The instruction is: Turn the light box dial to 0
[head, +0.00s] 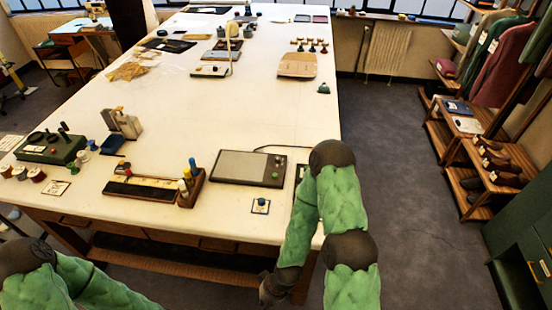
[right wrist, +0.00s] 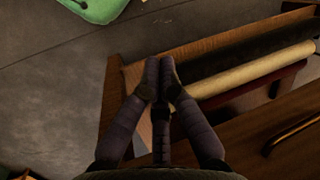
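The light box (head: 242,168) looks like the flat grey panel in a dark frame near the table's front edge in the head view. A strip on its right side carries small controls, including a green knob (head: 275,175). The dial's setting is too small to read. My right gripper (head: 272,294) hangs low in front of the table edge, below and apart from the light box. In the right wrist view its fingers (right wrist: 160,65) come together at the tips with nothing visible between them. My left arm shows at the bottom left of the head view; its gripper is out of frame.
The long white table (head: 230,110) holds a wooden tray with colored bottles (head: 190,182) left of the light box. A small card with a blue knob (head: 261,205) lies in front of it. My right forearm partly covers a dark item at the table's right edge. Shelves stand right.

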